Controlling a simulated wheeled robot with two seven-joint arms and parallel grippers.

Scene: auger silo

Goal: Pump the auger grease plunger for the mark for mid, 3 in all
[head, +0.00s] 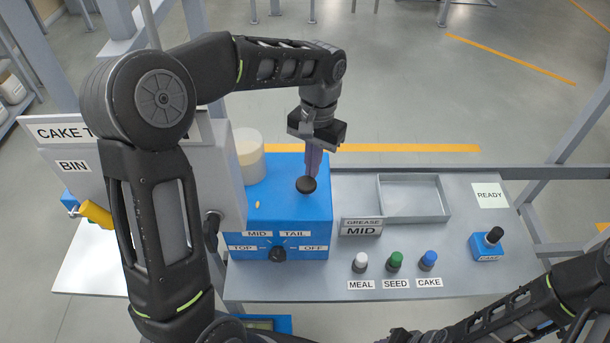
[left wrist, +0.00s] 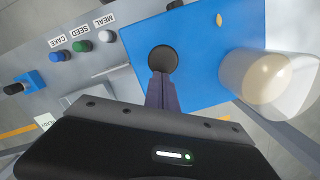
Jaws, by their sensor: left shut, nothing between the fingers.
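The grease plunger shows as a round black knob (head: 306,184) on top of the blue box (head: 290,215); it also shows in the left wrist view (left wrist: 163,59). My left gripper (head: 311,174) is shut and empty, pointing down with its fingertips at the knob's edge; I cannot tell whether they touch it. The fingertips also show in the left wrist view (left wrist: 162,76). A sign (head: 361,228) reads GREASE MID. The black selector dial (head: 278,254) has TOP, MID, TAIL and OFF labels; its setting is unclear. My right gripper (head: 405,336) is partly cut off at the bottom edge.
White, green and blue buttons (head: 395,262) stand on the grey table, labelled MEAL, SEED and CAKE. An empty grey tray (head: 414,218) lies behind them. A blue block with a black knob (head: 487,245) stands at right.

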